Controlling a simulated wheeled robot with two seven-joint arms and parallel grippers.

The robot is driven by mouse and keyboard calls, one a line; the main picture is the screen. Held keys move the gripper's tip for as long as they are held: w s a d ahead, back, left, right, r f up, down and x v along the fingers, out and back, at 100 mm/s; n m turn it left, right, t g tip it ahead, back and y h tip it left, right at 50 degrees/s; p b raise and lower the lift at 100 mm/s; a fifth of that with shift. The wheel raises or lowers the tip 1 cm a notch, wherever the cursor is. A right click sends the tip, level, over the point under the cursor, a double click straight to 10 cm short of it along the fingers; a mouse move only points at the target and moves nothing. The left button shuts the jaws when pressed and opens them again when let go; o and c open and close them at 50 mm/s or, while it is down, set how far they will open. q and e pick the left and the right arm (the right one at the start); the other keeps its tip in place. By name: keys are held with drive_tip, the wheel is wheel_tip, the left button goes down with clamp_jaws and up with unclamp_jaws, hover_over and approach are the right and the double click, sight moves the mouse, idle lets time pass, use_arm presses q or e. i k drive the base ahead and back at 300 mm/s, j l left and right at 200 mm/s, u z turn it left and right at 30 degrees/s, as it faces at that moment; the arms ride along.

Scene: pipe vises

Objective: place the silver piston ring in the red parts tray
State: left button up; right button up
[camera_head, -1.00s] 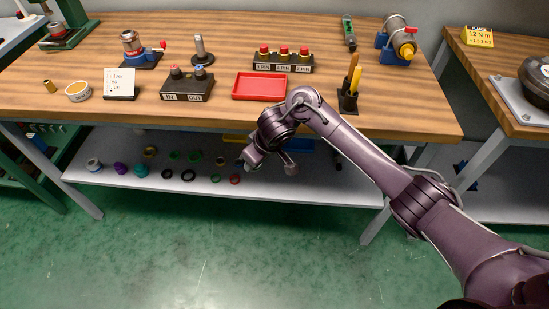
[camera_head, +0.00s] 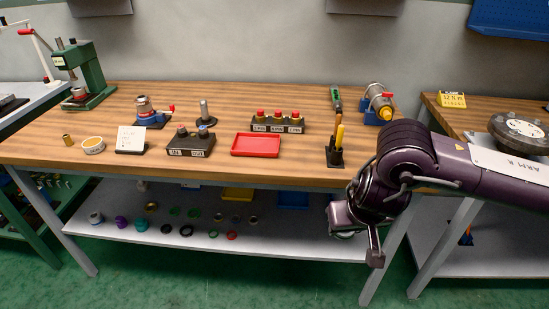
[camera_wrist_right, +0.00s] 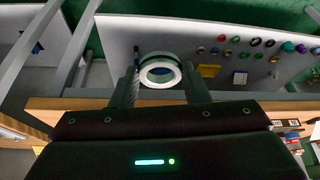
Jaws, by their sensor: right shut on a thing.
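The red parts tray (camera_head: 255,144) lies empty on the wooden bench near its front edge in the head view. My right gripper (camera_head: 357,238) hangs in front of the bench, below and to the right of the tray. In the right wrist view its fingers (camera_wrist_right: 160,76) stand on either side of a pale silver ring (camera_wrist_right: 143,72) and are shut on it. The ring is mostly hidden by the gripper in the head view. My left gripper is not in view.
A black button box (camera_head: 190,146) stands left of the tray, a row of knobs (camera_head: 278,122) behind it, and a holder with upright tools (camera_head: 335,150) to its right. The lower shelf (camera_head: 270,243) holds several rings and small parts.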

sight(242, 146)
drive_tip(key=i+j+z, duration=0.15)
drive_tip(key=z, duration=0.15)
drive_tip(key=i+j+z, duration=0.15)
drive_tip(key=j+z, duration=0.15)
drive_tip(key=i+j+z, duration=0.1)
drive_tip(key=j+z, duration=0.15)
drive_tip(key=j, duration=0.15)
